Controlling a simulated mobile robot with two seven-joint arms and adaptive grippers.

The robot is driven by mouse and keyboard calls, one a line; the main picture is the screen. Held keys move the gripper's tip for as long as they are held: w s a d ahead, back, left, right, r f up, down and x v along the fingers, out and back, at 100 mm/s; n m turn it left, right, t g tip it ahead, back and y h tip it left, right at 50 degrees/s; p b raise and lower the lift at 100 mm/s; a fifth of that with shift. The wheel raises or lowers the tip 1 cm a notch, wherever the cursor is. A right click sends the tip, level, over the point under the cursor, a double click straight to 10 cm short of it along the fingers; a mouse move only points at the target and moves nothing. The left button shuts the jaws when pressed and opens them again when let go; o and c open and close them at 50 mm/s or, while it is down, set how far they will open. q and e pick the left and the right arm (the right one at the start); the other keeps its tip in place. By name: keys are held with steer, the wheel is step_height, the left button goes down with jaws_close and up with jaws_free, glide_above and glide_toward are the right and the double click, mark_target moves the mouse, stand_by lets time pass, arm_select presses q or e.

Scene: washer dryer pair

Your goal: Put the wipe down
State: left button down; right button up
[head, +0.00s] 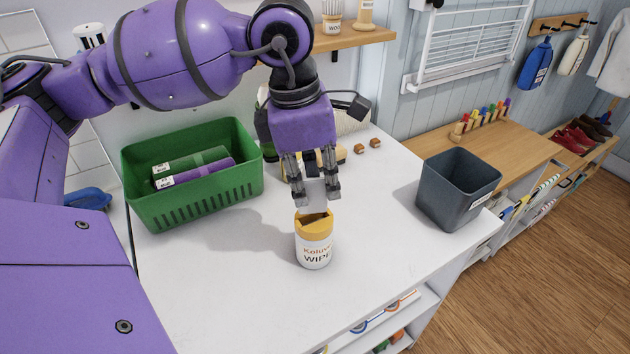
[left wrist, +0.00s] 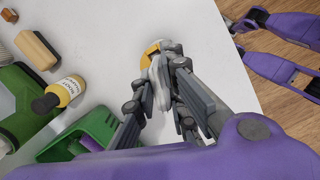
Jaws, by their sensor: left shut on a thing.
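My left gripper (head: 317,198) points down over the white counter (head: 240,290) and is shut on a white wipe (head: 315,192). The wipe hangs between the fingers, just above the wipes canister (head: 314,254). The canister stands upright, white with a yellow lid whose top opening looks dark. I cannot tell whether the wipe's lower end touches the lid. In the left wrist view the pale wipe (left wrist: 160,80) lies between the fingers and hides part of the yellow lid (left wrist: 149,52).
A green basket (head: 200,198) with rolled packs stands left on the counter. A dark grey bin (head: 457,190) stands right. Small wooden blocks (head: 374,143) lie behind the gripper. The counter is clear in front and between canister and bin. A yellow-labelled bottle (left wrist: 63,92) stands near the basket.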

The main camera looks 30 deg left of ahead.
mark_target(304, 181)
arm_select(q)
steer(key=shift+f+b, duration=0.35)
steer(key=shift+f, duration=0.25)
steer(key=c, duration=1.8)
jaws_free()
steer(key=shift+r, duration=0.1)
step_height(304, 181, up, 13)
steer(key=s+a, duration=0.1)
steer(key=shift+a+p, duration=0.2)
steer(key=shift+p, duration=0.15)
